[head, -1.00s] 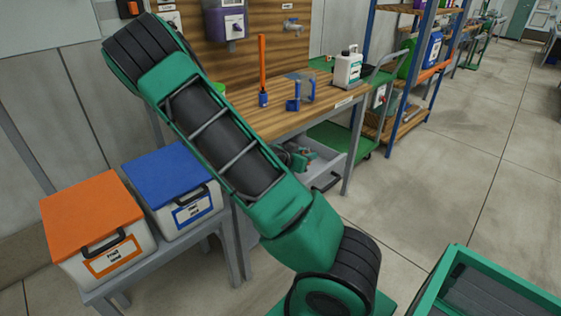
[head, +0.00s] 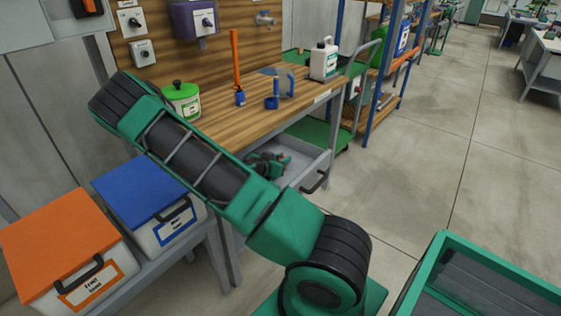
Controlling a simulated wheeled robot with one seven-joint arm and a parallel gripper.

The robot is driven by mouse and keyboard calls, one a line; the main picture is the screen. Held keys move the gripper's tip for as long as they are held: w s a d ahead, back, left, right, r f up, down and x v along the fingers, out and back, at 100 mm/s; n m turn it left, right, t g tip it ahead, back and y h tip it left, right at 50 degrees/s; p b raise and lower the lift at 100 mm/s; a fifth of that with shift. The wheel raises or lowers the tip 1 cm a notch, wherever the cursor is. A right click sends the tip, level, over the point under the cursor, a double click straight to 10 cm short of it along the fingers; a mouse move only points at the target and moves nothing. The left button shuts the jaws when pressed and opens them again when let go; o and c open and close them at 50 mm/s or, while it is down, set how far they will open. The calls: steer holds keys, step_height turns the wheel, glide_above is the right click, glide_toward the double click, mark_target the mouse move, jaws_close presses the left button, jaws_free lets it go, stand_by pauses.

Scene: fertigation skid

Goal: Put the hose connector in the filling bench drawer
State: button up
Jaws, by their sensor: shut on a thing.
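The filling bench drawer (head: 306,163) is pulled out under the right end of the wooden filling bench (head: 215,115); its black handle (head: 315,181) faces right and is free. My gripper (head: 272,166) shows small and partly covered behind my own forearm, at the left part of the open drawer. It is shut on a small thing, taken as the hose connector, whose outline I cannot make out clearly. I cannot tell whether it touches the drawer floor. My forearm crosses in front of the bench and hides the drawer's left side.
A green-lidded pot (head: 181,101), an orange-handled tool (head: 237,80), a blue fitting (head: 279,92) and a white jug (head: 324,60) stand on the bench. Blue-lidded (head: 140,190) and orange-lidded (head: 60,225) boxes stand front left.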

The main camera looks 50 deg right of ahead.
steer(key=shift+f, duration=0.45)
steer(key=o, duration=1)
steer(key=shift+a, duration=0.15)
